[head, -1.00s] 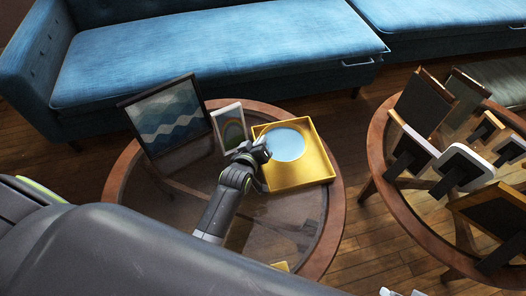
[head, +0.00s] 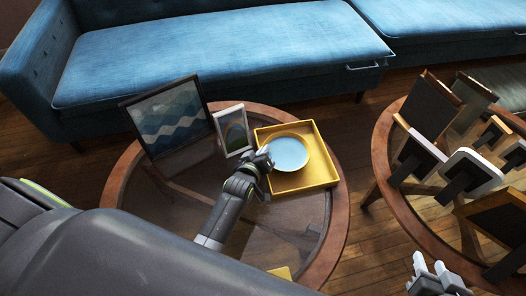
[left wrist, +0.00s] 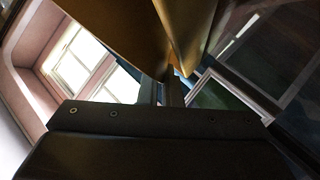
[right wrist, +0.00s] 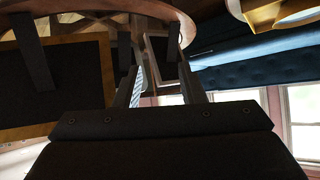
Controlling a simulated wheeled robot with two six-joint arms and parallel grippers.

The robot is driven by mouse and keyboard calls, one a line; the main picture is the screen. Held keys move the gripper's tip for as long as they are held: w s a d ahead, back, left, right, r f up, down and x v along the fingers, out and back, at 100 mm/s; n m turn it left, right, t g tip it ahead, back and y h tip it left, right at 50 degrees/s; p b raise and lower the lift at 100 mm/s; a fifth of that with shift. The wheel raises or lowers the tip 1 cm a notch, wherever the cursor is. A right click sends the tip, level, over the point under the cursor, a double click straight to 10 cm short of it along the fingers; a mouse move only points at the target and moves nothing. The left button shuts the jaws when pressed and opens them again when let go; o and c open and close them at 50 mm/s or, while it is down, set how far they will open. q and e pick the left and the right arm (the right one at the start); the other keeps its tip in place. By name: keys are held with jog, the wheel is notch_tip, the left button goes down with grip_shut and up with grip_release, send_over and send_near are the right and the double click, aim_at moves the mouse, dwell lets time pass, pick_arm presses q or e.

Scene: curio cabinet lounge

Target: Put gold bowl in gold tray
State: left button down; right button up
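The square gold tray (head: 318,176) lies on the left round glass-topped table. A round bowl (head: 290,153), its inside looking pale blue, is over the tray floor, within the tray's outline. I cannot tell whether it touches the floor. My left gripper (head: 266,156) is at the bowl's left rim, its fingers close together and shut on it. The left wrist view shows gold surfaces (left wrist: 125,28) just beyond the fingers (left wrist: 162,92); which is bowl or tray is unclear. My right gripper (head: 430,265) is open and empty at the lower right; its spread fingers show in the right wrist view (right wrist: 162,88).
A gold thing (head: 281,272) shows partly at the table's front. The right table (head: 378,150) holds several frames. A blue sofa (head: 220,50) is behind.

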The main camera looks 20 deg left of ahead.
jog(key=shift+w, duration=0.1)
pick_arm(q)
jog(key=c, duration=1.9)
grip_release()
pick_arm(e)
jog(key=shift+w+r, duration=0.15)
jog(key=shift+r, duration=0.1)
